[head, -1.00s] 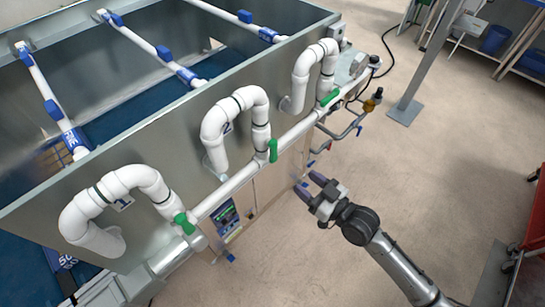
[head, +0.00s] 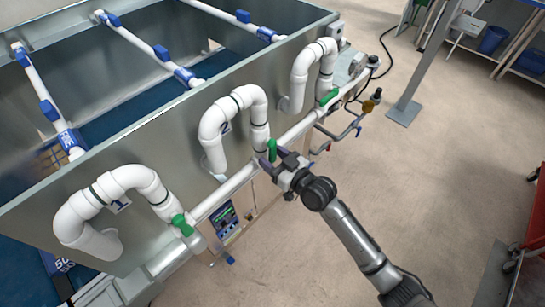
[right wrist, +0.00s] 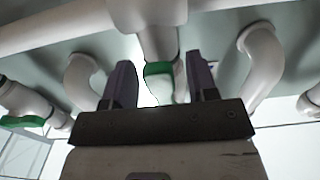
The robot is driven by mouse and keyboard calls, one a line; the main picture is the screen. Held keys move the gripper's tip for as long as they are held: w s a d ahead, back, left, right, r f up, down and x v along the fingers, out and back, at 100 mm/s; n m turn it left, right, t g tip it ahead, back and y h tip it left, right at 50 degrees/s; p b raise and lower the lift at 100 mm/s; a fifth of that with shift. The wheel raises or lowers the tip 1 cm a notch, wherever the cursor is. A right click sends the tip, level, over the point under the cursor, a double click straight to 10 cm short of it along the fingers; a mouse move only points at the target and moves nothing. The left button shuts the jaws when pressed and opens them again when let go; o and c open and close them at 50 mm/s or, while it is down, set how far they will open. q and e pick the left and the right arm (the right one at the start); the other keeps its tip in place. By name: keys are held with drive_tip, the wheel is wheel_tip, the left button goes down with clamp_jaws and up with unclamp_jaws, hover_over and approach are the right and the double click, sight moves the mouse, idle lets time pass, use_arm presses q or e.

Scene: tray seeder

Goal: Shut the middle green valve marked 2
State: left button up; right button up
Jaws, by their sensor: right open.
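The middle green valve handle (head: 272,150) sits on the white pipe below the bent pipe marked 2 (head: 226,127). It stands roughly upright in the head view. My right gripper (head: 275,161) is open and close to this handle, with its fingers on either side of it in the picture. In the right wrist view the green handle (right wrist: 158,69) shows between the two spread fingertips of the right gripper (right wrist: 160,80). I cannot tell whether a finger touches it. My left gripper is not in view.
Another green valve (head: 182,224) is on the pipe marked 1 at the left, and a third (head: 329,97) is farther back. The grey metal tank wall (head: 170,150) stands behind the pipes. A small control panel (head: 226,219) is below.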

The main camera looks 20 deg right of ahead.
clamp_jaws()
idle(0.5)
